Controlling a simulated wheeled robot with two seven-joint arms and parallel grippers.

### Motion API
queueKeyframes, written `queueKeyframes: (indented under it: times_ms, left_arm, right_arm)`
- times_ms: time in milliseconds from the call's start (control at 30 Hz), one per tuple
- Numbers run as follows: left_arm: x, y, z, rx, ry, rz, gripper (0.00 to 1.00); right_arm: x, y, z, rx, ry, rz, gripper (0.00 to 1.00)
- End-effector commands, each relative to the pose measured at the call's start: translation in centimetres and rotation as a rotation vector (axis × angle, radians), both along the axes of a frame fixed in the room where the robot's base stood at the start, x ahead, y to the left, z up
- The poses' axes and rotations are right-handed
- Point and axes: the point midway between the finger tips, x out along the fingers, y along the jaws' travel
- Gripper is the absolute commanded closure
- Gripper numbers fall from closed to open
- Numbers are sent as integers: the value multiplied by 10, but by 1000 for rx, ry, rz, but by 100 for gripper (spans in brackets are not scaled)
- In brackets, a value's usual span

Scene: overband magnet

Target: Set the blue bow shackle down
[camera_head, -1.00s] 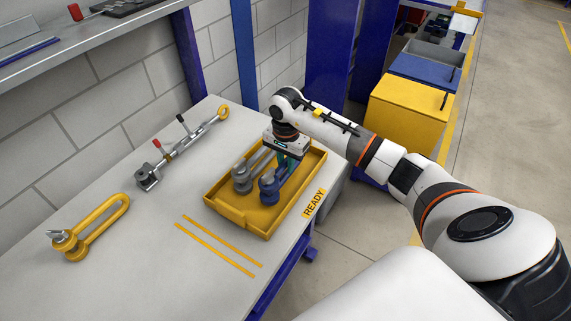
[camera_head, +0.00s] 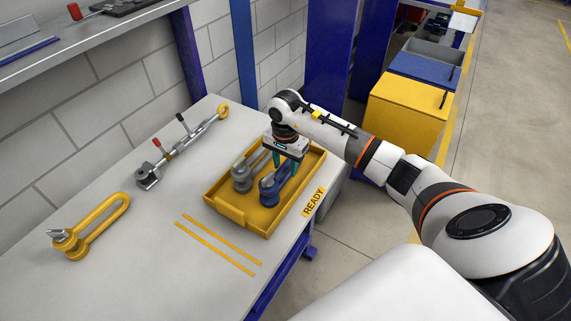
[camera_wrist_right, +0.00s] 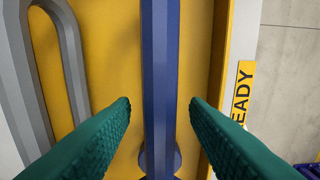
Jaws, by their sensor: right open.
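The blue bow shackle (camera_head: 273,188) lies in the yellow tray (camera_head: 237,215), on its right side next to the grey shackle (camera_head: 243,177). My right gripper (camera_head: 287,163) is over the blue shackle, pointing down. In the right wrist view its green fingers (camera_wrist_right: 160,120) are open, one on each side of the blue shackle's bar (camera_wrist_right: 160,70), with gaps between. The grey shackle (camera_wrist_right: 75,60) shows at the left there. Part of the blue shackle is hidden behind the gripper in the head view. My left gripper is not in view.
A yellow shackle (camera_head: 95,225) and a metal turnbuckle-like tool (camera_head: 180,150) lie on the grey table (camera_head: 150,280). A READY label (camera_head: 314,201) is at the tray's right. The table's front left is clear. Yellow and blue bins (camera_head: 408,112) stand beyond.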

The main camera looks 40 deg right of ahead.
Motion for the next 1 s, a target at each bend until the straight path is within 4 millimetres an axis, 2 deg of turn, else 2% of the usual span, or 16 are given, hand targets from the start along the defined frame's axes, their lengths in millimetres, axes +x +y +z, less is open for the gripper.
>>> queueKeyframes:
  times_ms: [300, 500, 700, 1000]
  left_arm:
    - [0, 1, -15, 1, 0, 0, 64]
    - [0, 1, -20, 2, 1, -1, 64]
    - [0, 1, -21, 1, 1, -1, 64]
    - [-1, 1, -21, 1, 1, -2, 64]
  right_arm:
    - [2, -2, 65, -4, -8, 1, 58]
    - [1, -1, 100, -3, -4, -1, 58]
    - [0, -1, 115, -1, -2, 0, 58]
    - [0, -1, 116, -1, -1, 0, 58]
